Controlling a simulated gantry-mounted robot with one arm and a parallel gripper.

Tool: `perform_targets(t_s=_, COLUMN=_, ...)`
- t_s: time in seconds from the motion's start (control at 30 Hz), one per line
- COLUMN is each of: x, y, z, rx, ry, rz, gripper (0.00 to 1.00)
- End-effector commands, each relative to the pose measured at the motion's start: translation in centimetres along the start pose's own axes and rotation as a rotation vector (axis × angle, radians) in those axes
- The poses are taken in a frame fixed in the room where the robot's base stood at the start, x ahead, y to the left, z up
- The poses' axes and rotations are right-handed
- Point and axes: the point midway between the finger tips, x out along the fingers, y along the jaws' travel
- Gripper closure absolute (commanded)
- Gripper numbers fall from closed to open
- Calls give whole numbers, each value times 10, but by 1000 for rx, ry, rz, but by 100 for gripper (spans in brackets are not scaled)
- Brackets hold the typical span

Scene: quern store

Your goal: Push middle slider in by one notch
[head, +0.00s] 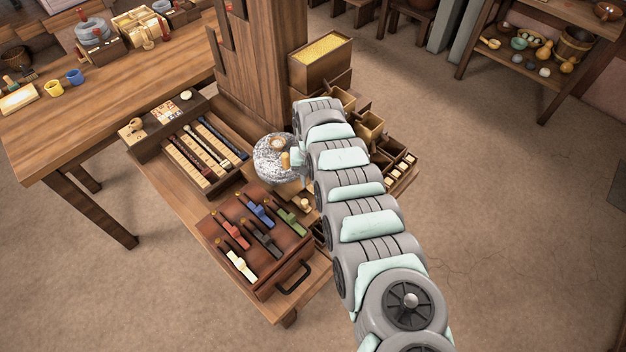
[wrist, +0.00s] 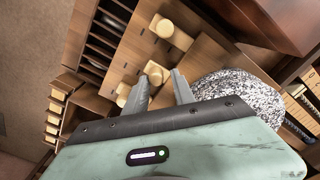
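Three light wooden pegs stick out of a wooden panel (wrist: 195,60) in the wrist view and look like the sliders. One peg (wrist: 167,28) is at the top, one (wrist: 124,94) lower left. The middle peg (wrist: 153,70) shows between and just beyond the fingertips of my gripper (wrist: 160,78). The two grey fingers are apart, with a gap between them. I cannot tell whether either finger touches the middle peg. In the head view my arm hides most of this area. One wooden knob (head: 305,204) shows below the millstone; I cannot tell which peg it is.
A speckled grey millstone (wrist: 238,92) is close to the right finger; it also shows in the head view (head: 272,148). Small compartments (wrist: 92,50) lie to the left. A brown box with coloured levers (head: 225,222) stands on the low bench. A wooden post (head: 262,70) rises behind.

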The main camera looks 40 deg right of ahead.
Motion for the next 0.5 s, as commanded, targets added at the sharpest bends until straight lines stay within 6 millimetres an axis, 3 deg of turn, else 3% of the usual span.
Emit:
perform_targets(t_s=0.1, x=0, y=1, z=0, rx=1, ry=-2, rz=1, gripper=59)
perform_targets(t_s=0.37, x=-1, y=1, z=1, rx=1, ry=-3, rz=1, gripper=59)
perform_targets(t_s=0.5, x=-14, y=2, z=0, rx=2, ry=-3, rz=1, gripper=59)
